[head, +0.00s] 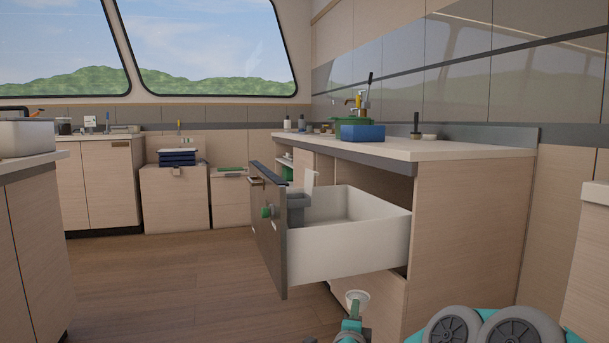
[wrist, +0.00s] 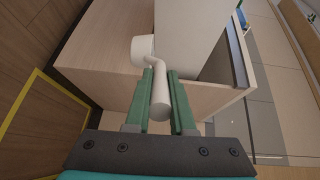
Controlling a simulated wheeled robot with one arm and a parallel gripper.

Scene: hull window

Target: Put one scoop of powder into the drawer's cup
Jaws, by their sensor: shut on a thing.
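My gripper (wrist: 160,78) is shut on the handle of a white scoop (wrist: 142,47), between its two green fingers. The scoop's round bowl lies past the fingertips, to the left in the wrist view. In the head view the scoop (head: 357,297) is low, in front of and below the open drawer (head: 345,260), with my gripper (head: 353,317) just under it. I cannot tell whether the scoop holds powder. A grey cup (head: 298,212) stands inside the drawer near its dark front; its inside is hidden. The scoop is outside the drawer, apart from the cup.
The drawer sticks out from a wooden counter (head: 430,150). A blue box (head: 362,133), a small dark-handled item (head: 416,127) and bottles stand on the counter. The wooden floor (head: 180,270) left of the drawer is clear.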

